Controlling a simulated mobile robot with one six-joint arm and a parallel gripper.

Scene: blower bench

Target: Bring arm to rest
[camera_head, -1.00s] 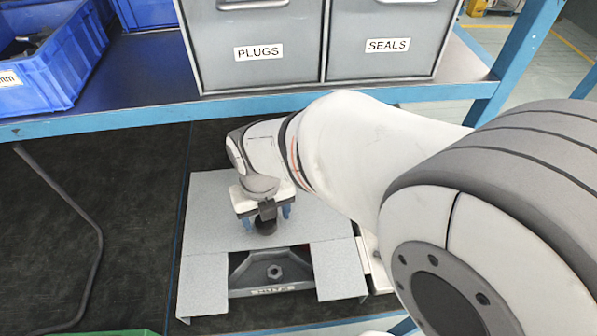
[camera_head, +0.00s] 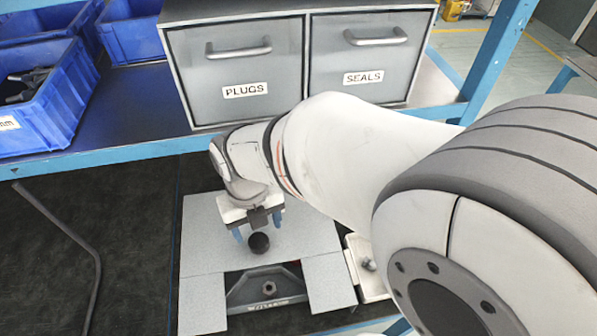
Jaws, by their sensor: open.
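My arm reaches in from the right in the head view. My gripper (camera_head: 259,229) points down over a light grey plate (camera_head: 203,245) on the dark bench. Its blue-tipped fingers are apart. A round black knob-like piece (camera_head: 259,243) shows just below and between the fingertips; the fingers do not appear to touch it. In front of it a dark grey metal bracket with a hex nut (camera_head: 269,287) sits in the plate's cut-out.
Two grey drawers, PLUGS (camera_head: 240,75) and SEALS (camera_head: 365,65), stand on the shelf behind the arm. Blue bins (camera_head: 45,120) are at the left. A white tray (camera_head: 366,272) lies right of the plate. A dark bent rod or hose (camera_head: 75,235) lies on the left.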

